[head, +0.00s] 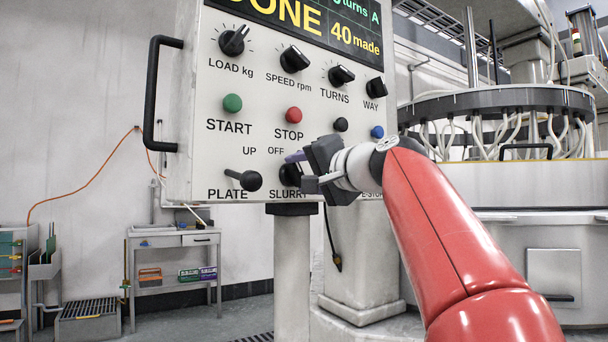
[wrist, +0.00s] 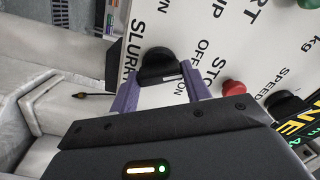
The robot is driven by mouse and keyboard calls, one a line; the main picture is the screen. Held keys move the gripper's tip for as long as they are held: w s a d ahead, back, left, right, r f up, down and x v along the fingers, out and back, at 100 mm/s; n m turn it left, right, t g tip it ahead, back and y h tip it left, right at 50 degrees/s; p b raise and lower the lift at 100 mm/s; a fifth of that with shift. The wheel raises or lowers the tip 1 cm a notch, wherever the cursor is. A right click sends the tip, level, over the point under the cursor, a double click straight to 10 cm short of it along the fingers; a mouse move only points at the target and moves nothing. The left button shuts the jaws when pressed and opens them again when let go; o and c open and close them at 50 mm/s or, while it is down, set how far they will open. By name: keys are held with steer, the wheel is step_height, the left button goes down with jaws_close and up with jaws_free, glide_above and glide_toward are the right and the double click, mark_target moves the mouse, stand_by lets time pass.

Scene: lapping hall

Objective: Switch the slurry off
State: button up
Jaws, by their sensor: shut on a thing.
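The slurry switch is a black knob (wrist: 158,64) on the control panel, above the SLURRY label. In the wrist view it sits between the two purple fingers of my gripper (wrist: 158,92), which is shut on it. OFF and ON are printed beside it in that view. In the head view my gripper (head: 300,171) reaches the panel's lower edge from the right and partly covers the slurry knob (head: 289,174). The control panel (head: 205,165) is pale, with a display reading DONE and 40 made.
Close by are the PLATE lever (head: 243,180), the green START button (head: 232,102), the red STOP button (head: 293,114) and a blue button (head: 377,132). A black handle (head: 152,95) sticks out at the panel's left. A large machine (head: 530,185) stands at right.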

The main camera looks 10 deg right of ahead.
steer(key=shift+f, duration=0.1)
steer(key=o, duration=1)
steer(key=b+v, duration=0.1)
steer(key=v, duration=0.7)
steer(key=shift+w, duration=0.1)
